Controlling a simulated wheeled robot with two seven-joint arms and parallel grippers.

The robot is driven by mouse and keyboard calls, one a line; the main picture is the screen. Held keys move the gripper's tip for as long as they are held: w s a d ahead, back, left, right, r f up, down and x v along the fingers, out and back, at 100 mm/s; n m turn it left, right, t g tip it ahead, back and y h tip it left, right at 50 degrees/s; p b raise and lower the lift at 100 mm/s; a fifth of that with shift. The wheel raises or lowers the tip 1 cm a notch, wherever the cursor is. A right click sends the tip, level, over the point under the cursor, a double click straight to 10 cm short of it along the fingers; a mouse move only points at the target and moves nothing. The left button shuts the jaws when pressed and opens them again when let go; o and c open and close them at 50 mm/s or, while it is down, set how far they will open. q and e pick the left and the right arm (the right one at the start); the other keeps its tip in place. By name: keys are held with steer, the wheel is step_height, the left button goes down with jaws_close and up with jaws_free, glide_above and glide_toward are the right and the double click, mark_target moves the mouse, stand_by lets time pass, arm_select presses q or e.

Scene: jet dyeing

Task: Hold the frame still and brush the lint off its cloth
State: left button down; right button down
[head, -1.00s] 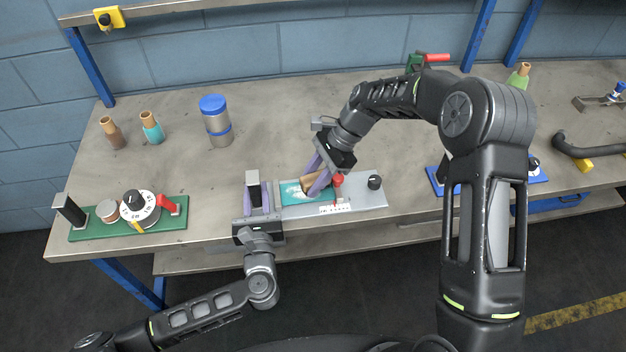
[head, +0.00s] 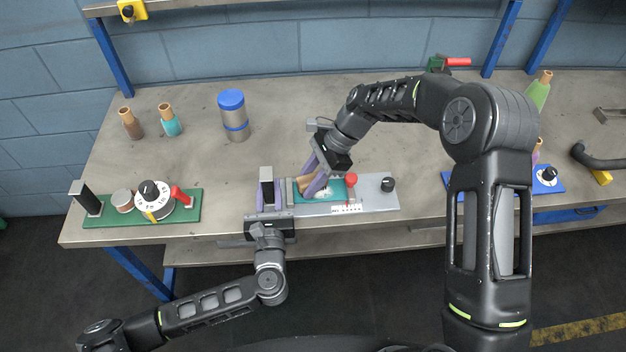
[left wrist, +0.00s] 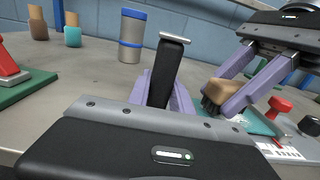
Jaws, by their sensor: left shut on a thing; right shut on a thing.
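The frame is a grey plate (head: 371,186) with a teal cloth (head: 340,187) on it, at the front edge of the bench. White lint shows on the cloth near the brush. My left gripper (head: 268,196) is shut on the upright dark handle (left wrist: 169,73) at the frame's left end. My right gripper (head: 312,184) is shut on a brush (head: 306,183) with a tan wooden body. The brush is low over the cloth's left part, and the left wrist view shows its dark bristles (left wrist: 208,105). Whether the bristles touch the cloth is hidden.
The plate also carries a red knob (head: 351,179) and a black knob (head: 388,184). A green board (head: 101,216) with a dial stands at left. Brown (head: 130,123) and teal (head: 170,120) bottles and a steel canister (head: 233,115) stand behind. The bench middle is clear.

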mark_target(293, 191)
steer(key=shift+s+a, duration=0.15)
steer(key=shift+a, duration=1.75)
steer(key=shift+d+r, duration=0.15)
steer(key=shift+r, duration=1.35)
steer(key=shift+d+r, duration=0.15)
steer(key=shift+r, duration=1.3)
step_height(293, 191, up, 3)
steer(key=shift+f, duration=0.1)
